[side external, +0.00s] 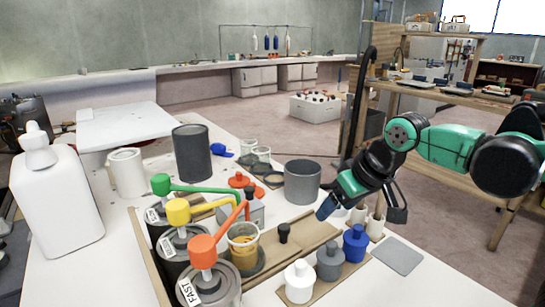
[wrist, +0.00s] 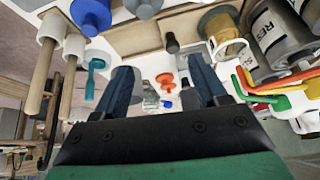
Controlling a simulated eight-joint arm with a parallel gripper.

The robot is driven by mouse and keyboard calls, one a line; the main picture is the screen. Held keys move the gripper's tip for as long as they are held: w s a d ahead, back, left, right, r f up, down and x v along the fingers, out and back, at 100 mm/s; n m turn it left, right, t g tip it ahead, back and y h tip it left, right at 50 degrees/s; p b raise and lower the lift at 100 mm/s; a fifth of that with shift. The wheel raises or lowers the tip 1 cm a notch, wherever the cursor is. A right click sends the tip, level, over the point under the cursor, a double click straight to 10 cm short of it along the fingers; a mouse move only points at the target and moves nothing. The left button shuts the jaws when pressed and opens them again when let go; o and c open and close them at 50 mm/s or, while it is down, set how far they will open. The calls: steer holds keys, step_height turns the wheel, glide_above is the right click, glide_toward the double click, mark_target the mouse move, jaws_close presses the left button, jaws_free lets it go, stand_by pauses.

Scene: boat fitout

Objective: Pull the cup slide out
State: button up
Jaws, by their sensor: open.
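The cup slide looks like a light wooden strip (side external: 302,240) in a board on the table, with a black knob (side external: 284,232) standing on it. In the wrist view the knob (wrist: 172,43) is beyond my fingertips. A clear cup with amber contents (side external: 243,240) stands left of the knob, by the orange pump; in the wrist view the cup (wrist: 222,28) is right of the knob. My gripper (side external: 328,207) is above and to the right of the knob, apart from it. In the wrist view my gripper (wrist: 163,78) has its fingers spread with nothing held between them.
Green, yellow and orange pump cans (side external: 205,275) crowd the left. White, grey and blue bottles (side external: 330,260) stand right of the slide. A grey pot (side external: 302,182) stands behind it. A grey pad (side external: 398,256) lies at right; the table's front right is clear.

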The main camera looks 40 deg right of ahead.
steer(key=w+f+m+g, duration=0.2)
steer(key=w+g, duration=0.1)
steer(key=w, duration=0.5)
steer(key=m+g, duration=0.2)
steer(key=g, duration=0.1)
glide_above(284, 225)
steer(key=f, duration=0.5)
steer(key=shift+s, duration=0.2)
steer(key=shift+w+f, duration=0.2)
steer(key=shift+f, duration=2.95)
jaws_close()
